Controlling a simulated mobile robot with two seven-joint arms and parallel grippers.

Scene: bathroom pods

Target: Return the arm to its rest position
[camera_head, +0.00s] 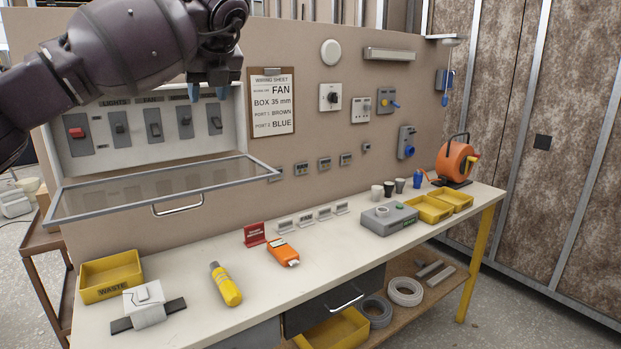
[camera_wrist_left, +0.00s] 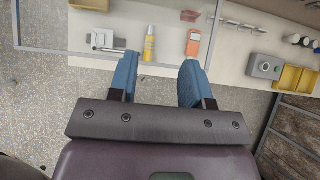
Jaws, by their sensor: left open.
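My left arm comes in from the upper left in the head view. My left gripper (camera_head: 207,92) hangs in front of the switch panel, above the open clear cover (camera_head: 160,190). Its two blue fingers show best in the left wrist view (camera_wrist_left: 158,80); they are spread apart with nothing between them. Beyond the fingertips in that view lie a yellow bottle (camera_wrist_left: 150,45) and an orange meter (camera_wrist_left: 193,42) on the bench, clear of the fingers. My right gripper is not in either view.
The cover's frame juts out over the bench (camera_head: 330,240) below my left gripper. A yellow waste bin (camera_head: 110,270), grey box (camera_head: 388,220) and orange cable reel (camera_head: 455,160) stand on the bench. A clipboard (camera_head: 272,103) hangs close right of the gripper.

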